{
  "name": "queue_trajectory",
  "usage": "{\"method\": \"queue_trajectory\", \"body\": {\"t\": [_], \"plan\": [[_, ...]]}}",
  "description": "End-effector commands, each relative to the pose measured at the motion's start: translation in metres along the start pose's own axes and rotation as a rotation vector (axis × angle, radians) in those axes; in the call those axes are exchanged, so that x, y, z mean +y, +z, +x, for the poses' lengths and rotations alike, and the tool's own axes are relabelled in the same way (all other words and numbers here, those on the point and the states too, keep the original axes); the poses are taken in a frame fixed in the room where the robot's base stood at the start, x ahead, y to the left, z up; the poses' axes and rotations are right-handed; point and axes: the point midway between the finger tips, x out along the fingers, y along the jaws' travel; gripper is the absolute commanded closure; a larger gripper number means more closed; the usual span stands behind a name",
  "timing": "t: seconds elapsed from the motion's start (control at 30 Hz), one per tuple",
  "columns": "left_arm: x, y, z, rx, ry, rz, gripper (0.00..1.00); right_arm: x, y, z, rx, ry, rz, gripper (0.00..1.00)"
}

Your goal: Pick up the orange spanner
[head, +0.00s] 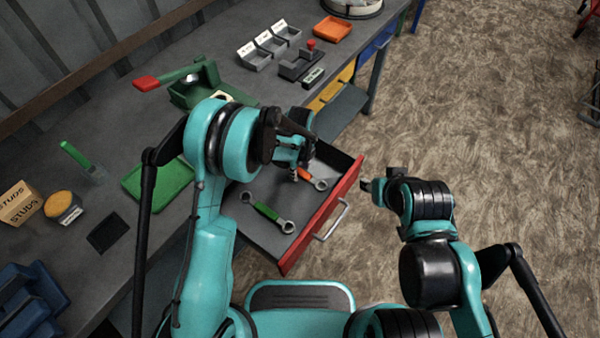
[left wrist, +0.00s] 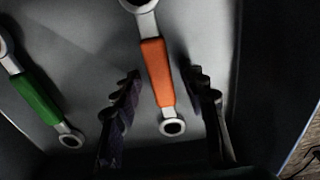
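The orange spanner (head: 312,180) lies in the open drawer, partly hidden behind my left gripper in the head view. In the left wrist view the orange spanner (left wrist: 157,73) shows its orange handle and silver ring ends, the upper one cut off by the frame. My left gripper (head: 297,172) is over the drawer; in the left wrist view its open fingers (left wrist: 165,100) stand on either side of the spanner, with gaps to both. My right gripper (head: 373,188) is to the right of the drawer, away from the spanner; its fingers are too small to read.
A green spanner (head: 267,212) lies in the same drawer, left of the orange one; it also shows in the left wrist view (left wrist: 37,100). The drawer's red front (head: 325,213) and walls surround both. The workbench (head: 120,262) holds a green tray (head: 158,178) and boxes.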

Motion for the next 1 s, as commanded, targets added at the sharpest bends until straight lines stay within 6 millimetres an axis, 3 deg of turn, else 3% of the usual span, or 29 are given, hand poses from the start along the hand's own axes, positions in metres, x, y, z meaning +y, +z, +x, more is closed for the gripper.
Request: {"method": "queue_trajectory", "body": {"t": [0.03, 0.13, 0.57, 0.77, 1.0], "plan": [[0.000, 0.000, 0.000, 0.000, 0.000, 0.000, 0.76, 0.000, 0.000, 0.000, 0.000, 0.000, 0.000, 0.60], [0.000, 0.000, 0.000, 0.000, 0.000, 0.000, 1.00, 0.000, 0.000, 0.000, 0.000, 0.000, 0.000, 0.60], [0.000, 0.000, -0.005, 0.000, 0.000, 0.000, 1.00, 0.000, -0.001, -0.002, 0.000, 0.000, 0.000, 0.60], [0.000, 0.000, -0.028, 0.000, 0.000, 0.000, 1.00, 0.000, -0.008, -0.011, 0.000, 0.000, 0.000, 0.60], [0.000, 0.000, -0.071, 0.000, 0.000, 0.000, 1.00, 0.000, -0.019, -0.026, 0.000, 0.000, 0.000, 0.60]]}}
